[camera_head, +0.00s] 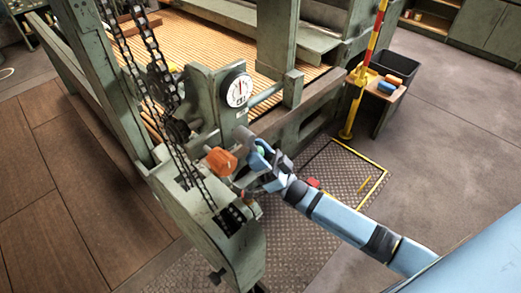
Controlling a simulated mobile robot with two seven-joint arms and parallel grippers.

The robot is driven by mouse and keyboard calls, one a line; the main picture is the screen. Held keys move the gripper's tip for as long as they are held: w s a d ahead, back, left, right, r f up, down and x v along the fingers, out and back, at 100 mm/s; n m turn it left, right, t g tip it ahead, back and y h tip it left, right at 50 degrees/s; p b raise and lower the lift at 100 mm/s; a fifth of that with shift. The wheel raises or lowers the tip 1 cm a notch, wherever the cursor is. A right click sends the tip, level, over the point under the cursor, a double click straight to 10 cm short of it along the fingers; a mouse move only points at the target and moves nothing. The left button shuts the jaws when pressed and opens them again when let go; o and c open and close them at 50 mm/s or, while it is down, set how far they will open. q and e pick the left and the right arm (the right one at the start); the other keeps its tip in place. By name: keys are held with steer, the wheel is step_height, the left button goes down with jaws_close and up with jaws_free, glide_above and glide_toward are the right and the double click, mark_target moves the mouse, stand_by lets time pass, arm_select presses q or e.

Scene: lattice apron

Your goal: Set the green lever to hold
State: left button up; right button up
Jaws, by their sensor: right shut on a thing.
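The green lever's knob (261,149) shows as a small patch between the fingers of my right gripper (259,153). The gripper is shut on it, beside the green machine housing (205,215). The rest of the lever is hidden by the gripper, and I cannot read its setting. An orange knob (221,161) sits just left of the gripper on the same machine. A round white dial (238,90) with a red pointer stands above. My left gripper is not in view.
Chains (165,85) run down to the housing at the left. A yellow-and-red post (362,85) stands right, near a small bench (376,104) and a black bin (395,67). A yellow-edged floor plate (345,170) lies behind my right arm. The grey floor at right is clear.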

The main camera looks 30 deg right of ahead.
steer(key=shift+a+r+m+t+h, duration=0.1)
steer(key=shift+m+t+h, duration=0.7)
steer(key=shift+m, duration=0.1)
steer(key=o, duration=1.2)
